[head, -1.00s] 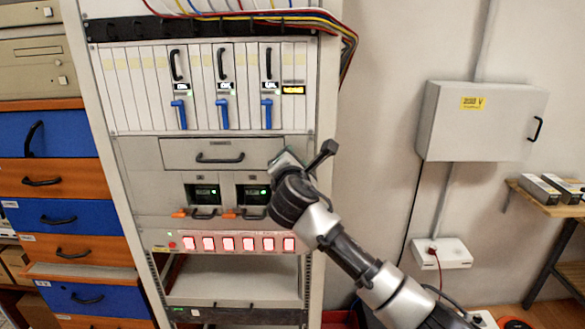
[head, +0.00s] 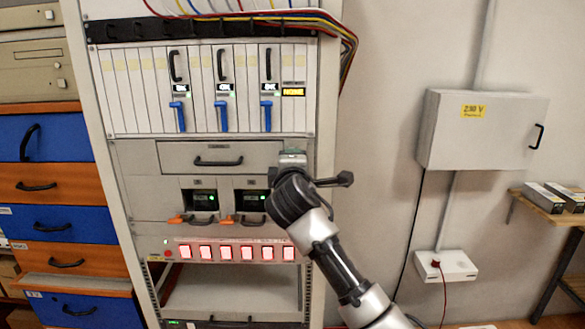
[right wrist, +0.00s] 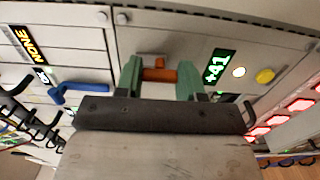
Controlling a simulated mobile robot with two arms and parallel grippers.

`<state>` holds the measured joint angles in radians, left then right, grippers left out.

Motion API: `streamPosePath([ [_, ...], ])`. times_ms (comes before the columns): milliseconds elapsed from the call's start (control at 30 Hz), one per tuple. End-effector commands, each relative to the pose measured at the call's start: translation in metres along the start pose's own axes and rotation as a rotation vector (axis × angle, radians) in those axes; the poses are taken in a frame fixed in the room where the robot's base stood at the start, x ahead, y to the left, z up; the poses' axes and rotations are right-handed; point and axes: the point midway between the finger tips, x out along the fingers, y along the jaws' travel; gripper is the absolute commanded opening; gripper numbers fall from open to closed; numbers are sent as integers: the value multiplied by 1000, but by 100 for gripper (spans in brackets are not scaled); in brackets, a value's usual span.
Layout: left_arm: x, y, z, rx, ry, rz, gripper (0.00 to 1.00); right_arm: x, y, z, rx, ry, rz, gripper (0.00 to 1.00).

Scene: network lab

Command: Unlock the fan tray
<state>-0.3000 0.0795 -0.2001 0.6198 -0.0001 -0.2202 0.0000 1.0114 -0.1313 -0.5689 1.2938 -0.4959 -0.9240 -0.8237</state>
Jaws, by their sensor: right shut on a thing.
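The grey drawer-like panel with a dark handle (head: 218,160), which looks like the fan tray, sits mid-rack under the row of modules and appears closed. My right gripper (head: 292,156) is at this panel's right end and covers that part in the head view. In the right wrist view its green fingers (right wrist: 160,78) are shut on a small orange latch (right wrist: 157,72) on the grey face. The latch's exact angle is hard to tell. My left gripper is in neither view.
Modules with blue levers (head: 222,112) stand above. Below are two units with dark displays (head: 250,200), handles and orange levers, then a row of red lit switches (head: 229,253). A grey wall box (head: 480,130) hangs at right. Blue and orange drawers (head: 55,136) stand left.

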Motion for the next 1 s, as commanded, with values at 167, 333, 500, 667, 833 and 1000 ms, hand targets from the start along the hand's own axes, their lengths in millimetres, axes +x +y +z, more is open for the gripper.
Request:
streamPosePath([
  [167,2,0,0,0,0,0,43,0,-2,0,25,0,-3,15],
  [333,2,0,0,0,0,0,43,0,-2,0,29,0,-3,15],
  [500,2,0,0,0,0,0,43,0,-2,0,29,0,-3,15],
  [667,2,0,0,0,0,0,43,0,-2,0,28,0,-3,54],
  [833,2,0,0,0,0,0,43,0,-1,0,28,0,-2,64],
  [1000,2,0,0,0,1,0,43,0,-1,0,28,0,-1,64],
])
